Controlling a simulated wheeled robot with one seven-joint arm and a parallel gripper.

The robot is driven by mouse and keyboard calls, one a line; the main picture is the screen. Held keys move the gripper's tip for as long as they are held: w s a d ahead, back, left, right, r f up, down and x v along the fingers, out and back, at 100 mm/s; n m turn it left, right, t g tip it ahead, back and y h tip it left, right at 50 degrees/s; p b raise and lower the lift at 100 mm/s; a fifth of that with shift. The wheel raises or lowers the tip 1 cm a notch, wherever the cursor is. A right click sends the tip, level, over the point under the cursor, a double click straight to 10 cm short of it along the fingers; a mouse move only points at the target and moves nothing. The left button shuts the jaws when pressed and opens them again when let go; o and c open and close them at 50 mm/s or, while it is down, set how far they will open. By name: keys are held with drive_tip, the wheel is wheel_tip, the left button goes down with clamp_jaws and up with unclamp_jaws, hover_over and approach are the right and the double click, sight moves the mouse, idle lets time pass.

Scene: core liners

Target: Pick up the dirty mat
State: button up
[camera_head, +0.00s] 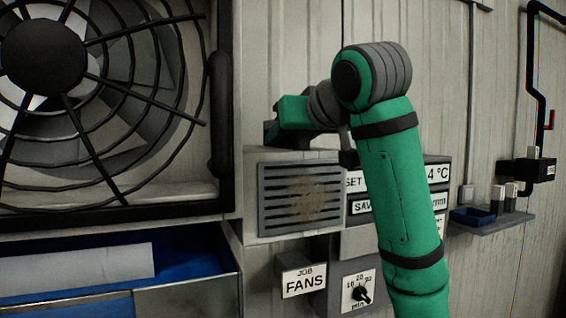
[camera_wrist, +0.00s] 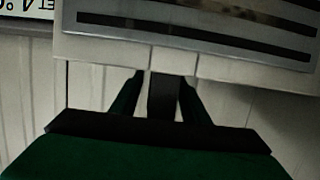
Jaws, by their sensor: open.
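A slatted grey grille (camera_head: 275,213) is on the front of a pale wall box. Brown dirt, seemingly of the dirty mat (camera_head: 306,196), shows through its slats; the rest of the mat is hidden. The grille is also at the top of the wrist view (camera_wrist: 180,22). My gripper (camera_head: 285,143) is just above the box's top. In the wrist view my gripper (camera_wrist: 160,80) is open, its fingers on either side of a dark upright strip (camera_wrist: 161,97) at the box's edge. I cannot tell whether the strip belongs to the mat or whether the fingers touch it.
A large caged fan (camera_head: 60,70) fills the left. Display panels (camera_head: 362,205) are right of the grille, partly behind my green arm. A FANS sign (camera_head: 304,281) and a dial (camera_head: 360,293) are below. A small shelf (camera_head: 490,222) with a blue tray is at the right.

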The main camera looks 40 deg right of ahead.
clamp_jaws()
drive_tip(key=shift+r, duration=0.15)
